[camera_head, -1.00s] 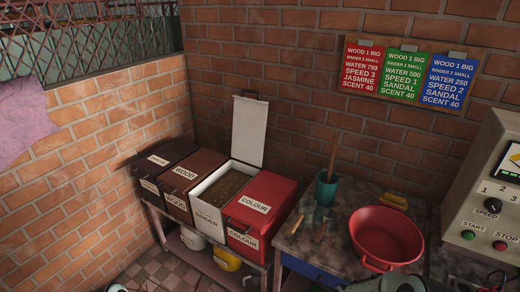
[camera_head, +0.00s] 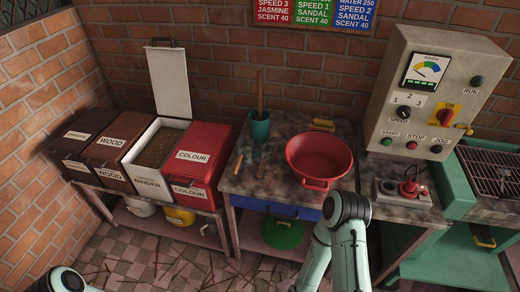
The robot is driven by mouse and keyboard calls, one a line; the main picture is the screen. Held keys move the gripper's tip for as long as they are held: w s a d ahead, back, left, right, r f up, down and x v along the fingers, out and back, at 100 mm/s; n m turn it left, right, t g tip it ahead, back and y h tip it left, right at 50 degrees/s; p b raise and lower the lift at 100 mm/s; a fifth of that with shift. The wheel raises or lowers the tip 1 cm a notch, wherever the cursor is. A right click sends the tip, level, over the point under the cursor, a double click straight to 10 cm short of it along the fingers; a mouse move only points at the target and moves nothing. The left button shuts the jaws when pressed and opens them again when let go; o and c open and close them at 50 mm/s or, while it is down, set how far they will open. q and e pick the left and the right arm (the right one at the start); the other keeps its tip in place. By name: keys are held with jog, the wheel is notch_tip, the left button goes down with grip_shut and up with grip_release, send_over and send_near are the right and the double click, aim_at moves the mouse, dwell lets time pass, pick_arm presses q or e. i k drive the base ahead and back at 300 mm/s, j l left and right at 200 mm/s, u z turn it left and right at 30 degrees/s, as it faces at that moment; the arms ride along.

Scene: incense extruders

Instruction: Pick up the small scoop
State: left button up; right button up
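Two small hand tools with wooden handles lie side by side on the dark worktop, just in front of the teal cup (camera_head: 260,127). One is the left scoop-like tool (camera_head: 238,164), and the other is the right scoop-like tool (camera_head: 261,169). Their handles point toward me. Their heads are small and dim, so I cannot tell which is the small scoop. Parts of my arms show at the bottom left and bottom centre. Neither gripper is in view.
A red basin (camera_head: 319,160) stands right of the tools, with a yellow-handled item (camera_head: 322,125) behind it. The binder bin (camera_head: 158,150) is open, left of the shut red colour bin (camera_head: 198,165). A control box (camera_head: 432,95) stands at the right.

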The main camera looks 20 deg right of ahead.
aim_at(268, 151)
jog(key=i+j+z, duration=0.2)
jog(key=i+j, duration=0.55)
jog(key=j, duration=0.1)
